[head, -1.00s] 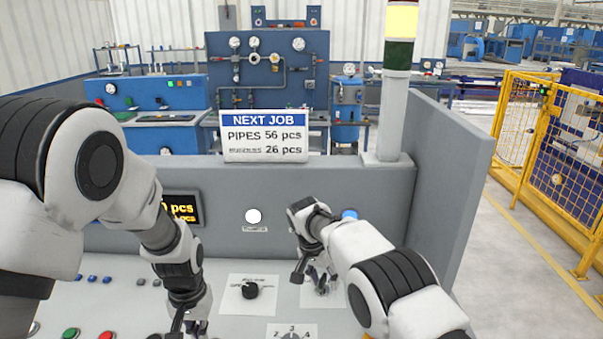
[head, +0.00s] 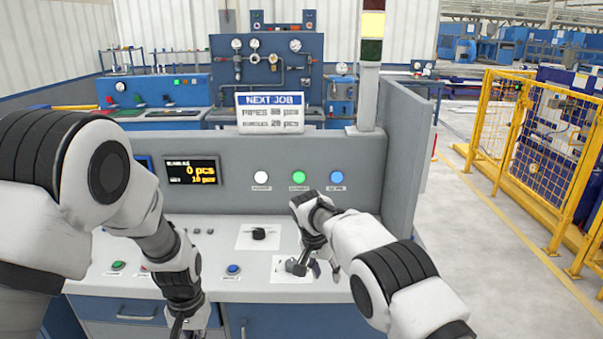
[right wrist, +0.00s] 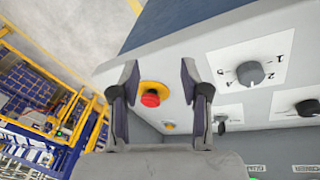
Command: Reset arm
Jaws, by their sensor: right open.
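My right arm reaches in from the lower right of the head view. Its gripper (head: 313,268) hangs above the right part of the light grey console top (head: 215,255). In the right wrist view the gripper (right wrist: 155,80) has its two dark fingers spread, with nothing between them. A red button on a yellow base (right wrist: 150,97) shows beyond the gap. My left arm comes in from the left. Its gripper (head: 185,325) is at the bottom edge of the head view, partly cut off, so its fingers are unclear.
The console's upright panel holds a display (head: 192,170) and white (head: 261,177), green (head: 299,177) and blue (head: 336,177) lamps.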

